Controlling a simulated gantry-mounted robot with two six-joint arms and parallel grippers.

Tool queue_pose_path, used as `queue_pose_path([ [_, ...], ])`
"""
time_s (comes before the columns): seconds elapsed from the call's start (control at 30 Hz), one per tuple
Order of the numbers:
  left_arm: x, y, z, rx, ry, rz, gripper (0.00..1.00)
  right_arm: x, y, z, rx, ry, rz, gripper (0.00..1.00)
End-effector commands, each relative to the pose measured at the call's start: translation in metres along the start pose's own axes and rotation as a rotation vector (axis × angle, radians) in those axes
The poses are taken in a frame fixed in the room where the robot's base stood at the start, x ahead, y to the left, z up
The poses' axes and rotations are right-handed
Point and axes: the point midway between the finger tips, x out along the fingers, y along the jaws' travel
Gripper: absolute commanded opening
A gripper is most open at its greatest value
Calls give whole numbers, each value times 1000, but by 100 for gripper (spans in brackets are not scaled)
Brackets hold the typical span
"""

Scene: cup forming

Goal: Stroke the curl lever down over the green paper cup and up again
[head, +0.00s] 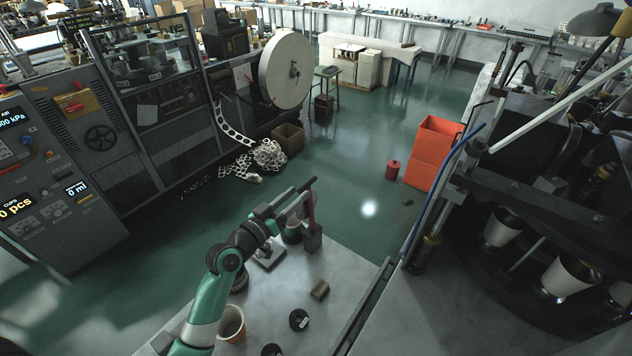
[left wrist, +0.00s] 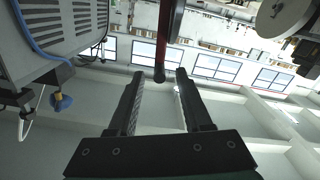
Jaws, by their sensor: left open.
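The green paper cup (head: 292,231) stands at the far end of the grey bench, partly hidden behind my left gripper and arm. Beside it a red lever arm (head: 311,212) rises from a grey block (head: 312,241), with a dark bar at its top. My left gripper (head: 294,202) is at the lever, above the cup. In the left wrist view the red lever (left wrist: 171,30) comes down from the top, and its black end lies between the open fingertips (left wrist: 159,74). I cannot tell whether a finger touches it. My right gripper is not in view.
On the bench (head: 350,262) are a brown-rimmed cup (head: 231,326), black discs (head: 299,320) and a small brown cylinder (head: 320,290). A dark forming machine with several white cups (head: 568,277) fills the right side. Green floor lies beyond the bench.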

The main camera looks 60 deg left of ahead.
Motion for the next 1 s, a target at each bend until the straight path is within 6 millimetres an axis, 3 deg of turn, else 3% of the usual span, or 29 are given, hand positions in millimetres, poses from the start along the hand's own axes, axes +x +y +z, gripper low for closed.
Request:
queue_pose_path([
  [0.2, 51, 1, 0, 0, 0, 3, 50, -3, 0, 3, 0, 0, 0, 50],
  [0.33, 73, 0, 0, 0, 1, 2, 50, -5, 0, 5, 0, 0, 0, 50],
  [0.5, 85, 1, 0, 0, 0, 1, 50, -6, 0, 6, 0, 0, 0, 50],
  [0.73, 85, 1, 0, 0, 0, 1, 50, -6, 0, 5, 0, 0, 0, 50],
  [1.0, 85, 0, 0, 0, 0, 1, 1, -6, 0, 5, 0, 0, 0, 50],
])
